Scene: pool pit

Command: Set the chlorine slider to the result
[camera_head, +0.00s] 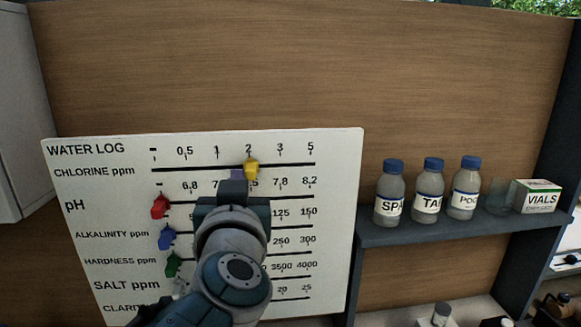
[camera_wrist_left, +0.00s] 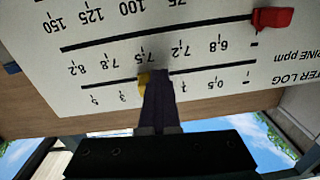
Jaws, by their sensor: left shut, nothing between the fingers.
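The white water log board (camera_head: 335,200) stands against the wood panel. Its chlorine row is at the top, with marks from a dash through 0.5, 1, 2, 3 and 5. The yellow chlorine slider (camera_head: 251,168) is on that row at about the 2 mark; it also shows in the left wrist view (camera_wrist_left: 144,84), partly hidden by my fingers. My left gripper (camera_head: 237,177) is shut and empty, its tips beside the slider on the lower-number side. I cannot tell whether they touch it. My right gripper is out of view.
A red slider (camera_head: 160,206), a blue slider (camera_head: 166,237) and a green slider (camera_head: 173,265) sit at the left ends of lower rows. My arm hides part of these rows. Labelled bottles (camera_head: 428,190) and a vials box (camera_head: 537,196) stand on the right shelf.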

